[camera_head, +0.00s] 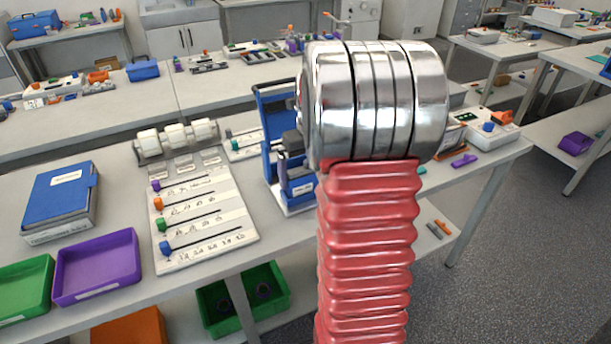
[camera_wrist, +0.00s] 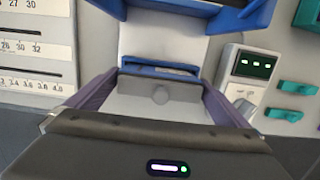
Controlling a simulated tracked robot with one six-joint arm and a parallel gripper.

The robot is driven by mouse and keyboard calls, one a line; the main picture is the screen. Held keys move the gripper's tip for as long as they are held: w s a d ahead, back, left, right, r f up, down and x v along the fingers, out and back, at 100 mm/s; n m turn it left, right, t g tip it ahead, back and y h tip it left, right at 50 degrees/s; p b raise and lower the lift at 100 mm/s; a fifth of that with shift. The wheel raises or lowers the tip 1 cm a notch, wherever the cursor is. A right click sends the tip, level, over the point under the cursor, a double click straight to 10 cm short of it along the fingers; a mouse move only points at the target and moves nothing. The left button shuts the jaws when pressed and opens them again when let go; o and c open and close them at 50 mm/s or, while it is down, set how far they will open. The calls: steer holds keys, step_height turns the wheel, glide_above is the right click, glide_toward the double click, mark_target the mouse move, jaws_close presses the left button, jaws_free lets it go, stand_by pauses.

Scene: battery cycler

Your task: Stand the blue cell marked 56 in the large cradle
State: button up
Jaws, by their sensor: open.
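My gripper (camera_wrist: 161,80) is open in the wrist view, with its two purple-grey fingers apart. I see no cell clearly held. In the head view an upright blue frame (camera_head: 270,108) stands on the table, with a grey part and a labelled blue part (camera_head: 300,187) low in it. My arm hides its right side. I cannot make out a cell marked 56, and cannot tell which part is the large cradle.
A board with sliders and scales (camera_head: 205,215) lies left of the frame, with a rack of white rolls (camera_head: 178,138) behind it. A blue binder (camera_head: 60,200), a purple tray (camera_head: 97,267) and a green tray (camera_head: 22,290) are farther left. A small display (camera_wrist: 252,66) and teal clips (camera_wrist: 297,88) are at right.

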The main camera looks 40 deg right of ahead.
step_height(320, 180, up, 11)
steer(key=s, duration=0.1)
steer(key=shift+s+a, duration=0.15)
steer(key=shift+a, duration=0.05)
stand_by(0.7)
steer(key=s+a+r+n+t, duration=0.1)
steer(key=s+a+r+n, duration=0.1)
steer(key=a+n, duration=0.75)
steer(key=s+a+r+n+t, duration=0.1)
steer(key=s+a+r+n, duration=0.15)
steer(key=a+n, duration=0.7)
steer(key=s+a+f+n+t, duration=0.1)
steer(key=s+a+n, duration=0.4)
steer(key=n, duration=0.5)
steer(key=s+a+f+n+t, duration=0.1)
steer(key=s+a+f+n, duration=0.3)
steer(key=a+n, duration=0.3)
steer(key=s+n, duration=0.1)
steer(key=n, duration=0.2)
steer(key=shift+s+a, duration=0.25)
steer(key=shift+a, duration=0.05)
